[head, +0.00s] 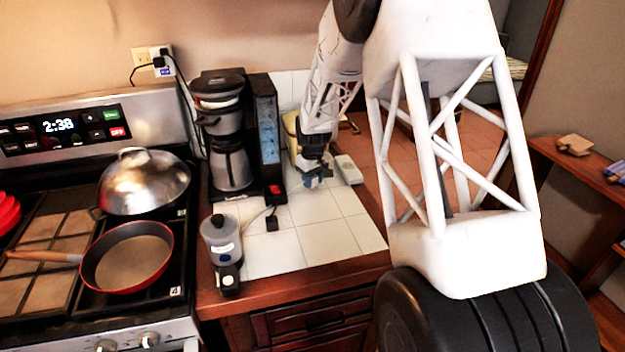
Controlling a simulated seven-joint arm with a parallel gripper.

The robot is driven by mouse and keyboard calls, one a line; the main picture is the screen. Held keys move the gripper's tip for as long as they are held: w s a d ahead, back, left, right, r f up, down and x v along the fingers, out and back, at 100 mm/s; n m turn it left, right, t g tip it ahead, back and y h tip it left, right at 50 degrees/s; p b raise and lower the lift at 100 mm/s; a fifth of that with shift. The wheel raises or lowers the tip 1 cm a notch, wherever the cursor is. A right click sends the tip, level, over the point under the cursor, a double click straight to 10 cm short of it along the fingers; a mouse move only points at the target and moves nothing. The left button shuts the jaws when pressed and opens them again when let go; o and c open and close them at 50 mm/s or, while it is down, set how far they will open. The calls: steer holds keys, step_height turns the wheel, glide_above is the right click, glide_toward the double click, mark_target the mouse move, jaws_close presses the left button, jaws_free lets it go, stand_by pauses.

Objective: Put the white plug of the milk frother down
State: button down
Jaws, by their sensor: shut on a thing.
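My gripper (318,178) is over the white tiled counter, right of the coffee maker. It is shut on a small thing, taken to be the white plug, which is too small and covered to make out. A grey and black appliance with a clear upper part, likely the milk frother (221,245), stands upright at the counter's front left. A thin pale cord (254,219) runs from near it toward the back right. Whether the held thing touches the tiles, I cannot tell.
A coffee maker (232,160) stands behind the frother. A black plug (272,223) lies on the tiles. A white block like a power strip (348,169) lies right of my gripper. The front tiles (325,240) are clear. The stove (60,260) is left.

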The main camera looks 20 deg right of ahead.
steer(key=shift+f, duration=0.6)
steer(key=c, duration=0.7)
jaws_free()
steer(key=shift+c, duration=0.2)
step_height(320, 180, up, 13)
steer(key=shift+r, duration=0.1)
stand_by(0.3)
